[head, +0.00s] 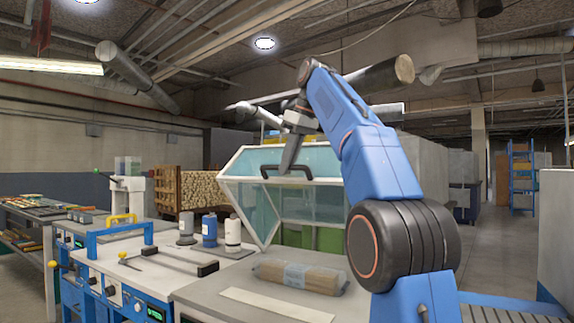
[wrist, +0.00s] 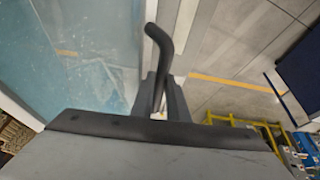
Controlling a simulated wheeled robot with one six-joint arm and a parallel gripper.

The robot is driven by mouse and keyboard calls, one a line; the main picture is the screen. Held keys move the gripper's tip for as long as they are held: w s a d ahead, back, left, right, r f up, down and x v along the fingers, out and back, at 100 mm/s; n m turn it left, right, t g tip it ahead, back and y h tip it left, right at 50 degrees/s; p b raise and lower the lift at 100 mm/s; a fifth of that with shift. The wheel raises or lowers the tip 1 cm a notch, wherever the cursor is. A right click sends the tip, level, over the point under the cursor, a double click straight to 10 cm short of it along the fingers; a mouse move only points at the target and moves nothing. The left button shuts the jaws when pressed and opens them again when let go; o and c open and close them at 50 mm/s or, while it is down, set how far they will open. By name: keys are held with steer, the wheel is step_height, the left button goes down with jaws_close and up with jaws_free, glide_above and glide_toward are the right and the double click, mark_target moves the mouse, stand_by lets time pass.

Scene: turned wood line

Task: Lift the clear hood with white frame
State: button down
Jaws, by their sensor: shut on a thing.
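The clear hood with a white frame (head: 315,204) stands behind the bench in the middle of the head view, with bluish see-through panels. Its frame looks tilted, with the left front edge slanting up off the bench. A black bar handle (head: 270,172) sits on its front upper edge. My gripper (head: 289,163) reaches down to this handle from above. In the wrist view, my gripper (wrist: 160,84) is shut on the black handle (wrist: 157,38), which runs between the two fingers. The hood panel (wrist: 85,50) fills the left of that view.
A wrapped bundle of wood (head: 300,277) lies on the bench in front of the hood. Several bottles (head: 209,230) stand left of it. A blue bar handle (head: 120,238) rises from the bench at left. Open floor (head: 500,262) shows at right.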

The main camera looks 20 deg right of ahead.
steer(key=c, duration=1.7)
jaws_free()
steer(key=shift+w+d+f, duration=0.3)
steer(key=shift+w+f, duration=0.05)
steer(key=shift+w, duration=0.05)
steer(key=shift+s+r, duration=0.1)
steer(key=shift+s+a+r, duration=0.1)
steer(key=shift+a+r, duration=0.05)
steer(key=shift+d+r, duration=0.2)
steer(key=shift+r, duration=0.15)
steer(key=s+d, duration=0.2)
steer(key=s, duration=0.1)
steer(key=s+d, duration=0.2)
steer(key=s, duration=0.2)
steer(key=s+d, duration=0.2)
steer(key=s, duration=0.1)
steer(key=shift+s, duration=0.3)
